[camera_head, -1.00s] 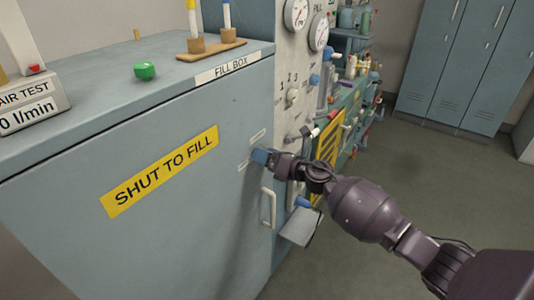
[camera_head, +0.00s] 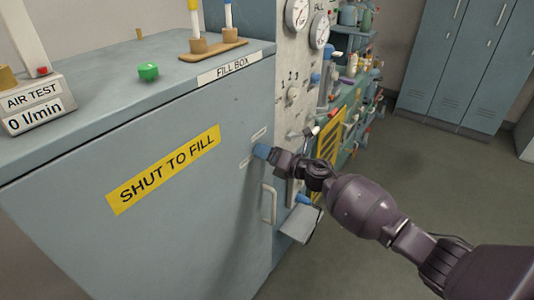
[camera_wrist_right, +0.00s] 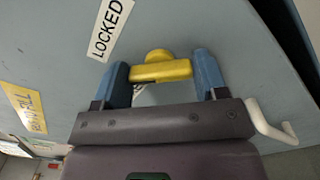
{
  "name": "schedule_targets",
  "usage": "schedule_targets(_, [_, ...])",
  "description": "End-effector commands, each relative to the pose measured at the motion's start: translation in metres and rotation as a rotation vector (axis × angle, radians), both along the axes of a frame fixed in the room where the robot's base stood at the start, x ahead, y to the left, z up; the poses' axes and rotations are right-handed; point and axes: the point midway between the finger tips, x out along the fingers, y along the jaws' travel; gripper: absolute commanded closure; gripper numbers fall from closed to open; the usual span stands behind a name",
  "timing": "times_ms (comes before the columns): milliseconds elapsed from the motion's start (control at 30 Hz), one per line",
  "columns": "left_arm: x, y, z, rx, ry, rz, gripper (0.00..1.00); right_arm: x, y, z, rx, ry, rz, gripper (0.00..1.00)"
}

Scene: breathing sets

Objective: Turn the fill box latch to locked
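The fill box (camera_head: 190,195) is the large blue-grey cabinet in the head view, its door closed with a yellow SHUT TO FILL label. My right gripper (camera_head: 262,152) is at the door's right side, above the white handle, and covers the latch there. In the right wrist view, the yellow latch (camera_wrist_right: 160,70), a bar with a round hub, lies between the blue fingertips of my right gripper (camera_wrist_right: 160,76). Both bar ends appear to touch the fingers. A LOCKED label (camera_wrist_right: 108,30) is on the door, up and left of the latch. My left gripper is out of view.
The white door handle (camera_head: 268,203) is just below my right gripper. A gauge panel (camera_head: 292,100) with knobs and hoses is right of the door. A green button (camera_head: 148,72) and an air test meter (camera_head: 35,105) stand on top. Open floor (camera_head: 420,190) lies right.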

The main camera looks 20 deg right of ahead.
Motion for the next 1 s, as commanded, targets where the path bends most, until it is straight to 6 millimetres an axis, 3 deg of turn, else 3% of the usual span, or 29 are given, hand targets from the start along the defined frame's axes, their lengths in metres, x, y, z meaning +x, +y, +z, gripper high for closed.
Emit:
schedule_targets(33, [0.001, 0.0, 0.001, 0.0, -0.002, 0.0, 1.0, 0.0, 0.0, 0.0, 0.0, 0.0, 0.0, 0.26])
schedule_targets(133, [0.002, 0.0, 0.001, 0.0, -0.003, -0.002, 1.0, 0.0, 0.0, 0.0, 0.0, 0.0, 0.0, 0.11])
schedule_targets(533, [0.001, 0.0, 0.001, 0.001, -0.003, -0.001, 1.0, -0.006, -0.006, 0.0, -0.001, -0.001, -0.001, 0.11])
schedule_targets(1000, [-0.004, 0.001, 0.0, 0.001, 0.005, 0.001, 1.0, -0.068, -0.053, -0.001, -0.001, 0.001, 0.0, 0.11])
